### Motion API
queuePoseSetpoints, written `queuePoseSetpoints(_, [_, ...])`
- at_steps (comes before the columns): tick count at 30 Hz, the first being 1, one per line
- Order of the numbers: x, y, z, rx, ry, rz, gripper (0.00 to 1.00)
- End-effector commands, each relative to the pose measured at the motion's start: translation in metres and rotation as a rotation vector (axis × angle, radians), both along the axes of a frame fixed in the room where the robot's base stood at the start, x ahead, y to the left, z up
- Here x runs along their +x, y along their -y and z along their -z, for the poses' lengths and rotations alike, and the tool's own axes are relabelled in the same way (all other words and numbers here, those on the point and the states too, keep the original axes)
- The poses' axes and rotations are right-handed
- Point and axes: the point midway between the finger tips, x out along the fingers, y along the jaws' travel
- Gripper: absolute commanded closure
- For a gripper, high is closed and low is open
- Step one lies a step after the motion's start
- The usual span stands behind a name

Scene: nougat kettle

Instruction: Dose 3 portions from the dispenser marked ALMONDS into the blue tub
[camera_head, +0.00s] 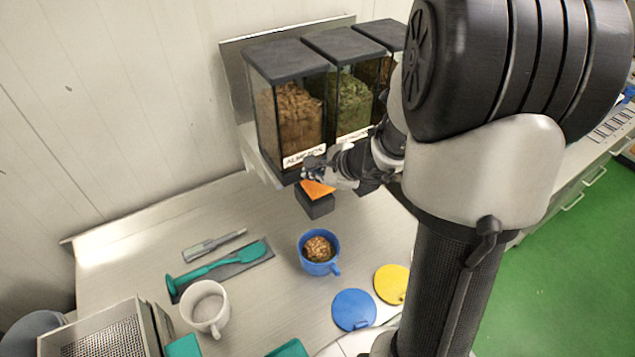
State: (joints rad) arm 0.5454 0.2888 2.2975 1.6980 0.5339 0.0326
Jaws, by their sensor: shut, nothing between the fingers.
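The dispenser marked ALMONDS (287,112) is the leftmost of the clear, dark-lidded dispensers on the wall shelf, and brown nuts show inside it. Its orange lever (317,189) sticks out below the label, above a dark spout (315,203). My gripper (316,171) is shut and empty at the front of this dispenser, close above the orange lever; I cannot tell whether it touches the lever. The blue tub (319,253) stands upright on the counter below the spout and a little in front of it. Brown pieces lie in the tub.
A dispenser with green contents (351,103) stands to the right, with another partly hidden by my arm. On the counter lie a blue lid (354,310), a yellow lid (391,283) and a teal spatula (217,268). A white mug (206,306) and a metal box (105,335) stand at lower left.

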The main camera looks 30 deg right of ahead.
Motion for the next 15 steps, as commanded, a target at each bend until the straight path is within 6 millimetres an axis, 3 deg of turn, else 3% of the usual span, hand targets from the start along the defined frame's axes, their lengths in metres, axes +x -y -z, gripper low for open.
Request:
queuePoseSetpoints(7, [0.0, 0.0, -0.006, 0.0, 0.001, 0.0, 1.0])
queuePoseSetpoints(15, [0.0, 0.0, -0.033, 0.0, 0.002, -0.001, 1.0])
